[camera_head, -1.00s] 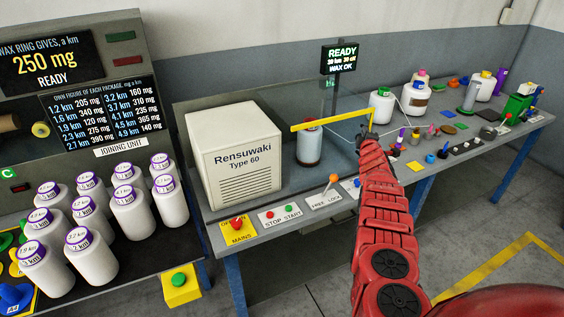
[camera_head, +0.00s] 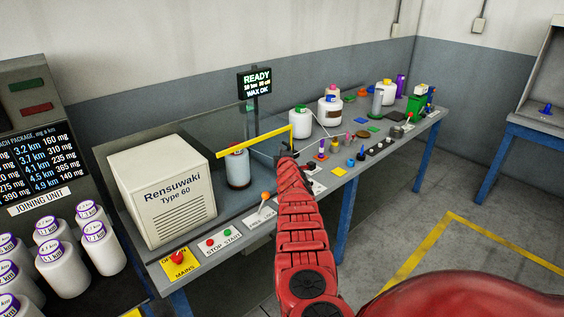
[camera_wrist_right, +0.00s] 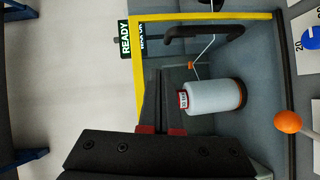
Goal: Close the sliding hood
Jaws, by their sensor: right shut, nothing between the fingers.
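The sliding hood is a clear cover with a yellow edge bar (camera_head: 255,141) above the bench, beside the white Rensuwaki machine (camera_head: 165,192). Its yellow frame (camera_wrist_right: 205,16) and a black handle (camera_wrist_right: 200,32) also show in the right wrist view. A white bobbin (camera_head: 237,170) stands behind the bar; it is plain in the right wrist view (camera_wrist_right: 214,96). My right gripper (camera_head: 286,149) is shut and empty, near the right end of the yellow bar. Its dark fingers (camera_wrist_right: 158,90) lie inside the yellow frame's outline in the wrist view; contact cannot be told. My left gripper is out of view.
An orange-knobbed lever (camera_head: 266,196) and the start and stop buttons (camera_head: 219,239) line the bench front. White bottles (camera_head: 330,110) and small coloured parts stand along the bench to the right. A display (camera_head: 255,83) rises behind. The floor at right is clear.

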